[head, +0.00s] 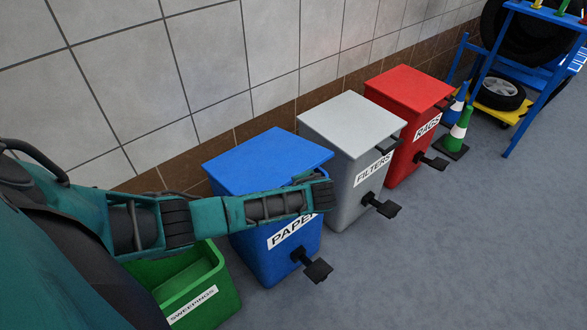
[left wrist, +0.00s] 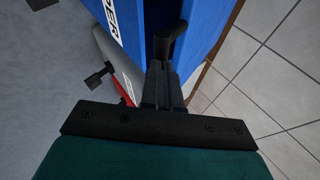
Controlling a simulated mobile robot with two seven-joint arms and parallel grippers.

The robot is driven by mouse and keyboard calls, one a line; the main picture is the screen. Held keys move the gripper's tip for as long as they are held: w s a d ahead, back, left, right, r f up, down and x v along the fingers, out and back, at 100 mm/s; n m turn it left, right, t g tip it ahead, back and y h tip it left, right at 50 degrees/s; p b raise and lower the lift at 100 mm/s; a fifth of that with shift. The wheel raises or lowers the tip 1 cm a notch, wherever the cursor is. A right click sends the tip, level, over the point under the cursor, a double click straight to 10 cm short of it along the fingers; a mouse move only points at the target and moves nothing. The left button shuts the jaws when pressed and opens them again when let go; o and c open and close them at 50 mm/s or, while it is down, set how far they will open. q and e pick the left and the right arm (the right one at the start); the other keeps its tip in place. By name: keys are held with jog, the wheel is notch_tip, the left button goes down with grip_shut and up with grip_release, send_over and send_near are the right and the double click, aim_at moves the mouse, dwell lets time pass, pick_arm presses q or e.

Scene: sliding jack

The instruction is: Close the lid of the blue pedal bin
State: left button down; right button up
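The blue pedal bin (head: 280,245) with the label "PAPER" stands against the wall in the head view. My left gripper (head: 322,192) is at the front right corner of the lid. In the left wrist view its fingers (left wrist: 161,75) are close together on the black lid handle (left wrist: 173,25), in front of the blue bin (left wrist: 195,25). My right gripper is not in view.
A grey bin (head: 352,170) "FILTERS" and a red bin (head: 405,110) "RAGS" stand to the right, lids down. A green bin (head: 200,290) "SWEEPINGS" stands open at the left, partly behind my arm. Black pedals (head: 317,269) stick out in front.

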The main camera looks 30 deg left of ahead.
pick_arm(q)
notch_tip(320, 180, down, 11)
jog(key=d+b, duration=0.2)
jog(key=b, duration=0.4)
jog(key=shift+s+r, duration=0.2)
jog(key=shift+s, duration=0.15)
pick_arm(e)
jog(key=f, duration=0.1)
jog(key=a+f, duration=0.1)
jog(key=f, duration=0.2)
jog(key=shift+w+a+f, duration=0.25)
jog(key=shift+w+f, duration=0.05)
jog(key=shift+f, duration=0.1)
pick_arm(q)
jog(key=shift+a, duration=0.15)
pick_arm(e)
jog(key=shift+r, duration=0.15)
